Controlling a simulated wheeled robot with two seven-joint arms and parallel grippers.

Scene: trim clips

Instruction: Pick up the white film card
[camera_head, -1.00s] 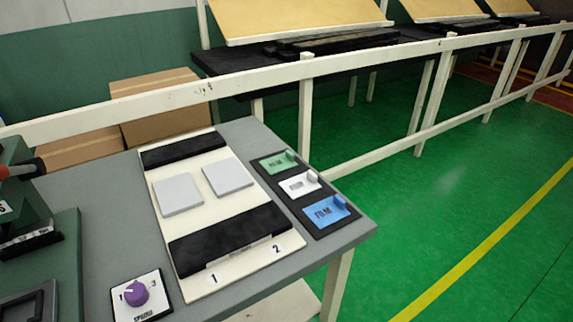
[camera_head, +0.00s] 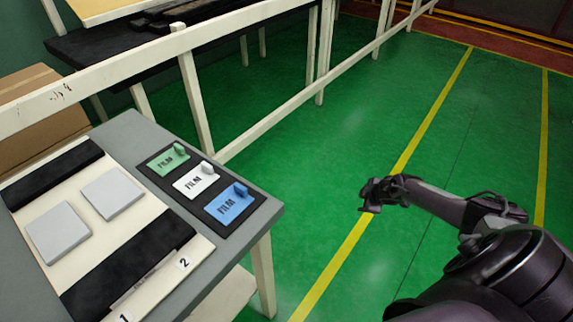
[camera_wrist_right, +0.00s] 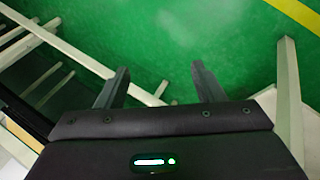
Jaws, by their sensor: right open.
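The white film card (camera_head: 196,181) lies on a black holder plate (camera_head: 160,184) at the right end of the grey table. It sits between a green film card (camera_head: 168,159) and a blue film card (camera_head: 230,203), and has a small raised tab at its right end. My right gripper (camera_head: 368,194) is in the air over the green floor, right of the table and apart from the cards. In the right wrist view its two fingers (camera_wrist_right: 162,85) are spread and nothing is between them. My left gripper is not in view.
The grey table (camera_head: 135,130) also bears a cream board (camera_head: 140,222) with black strips and two light grey pads (camera_head: 112,193). A white rail (camera_head: 110,74) runs behind the table. The green floor (camera_head: 330,150) right of the table is open.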

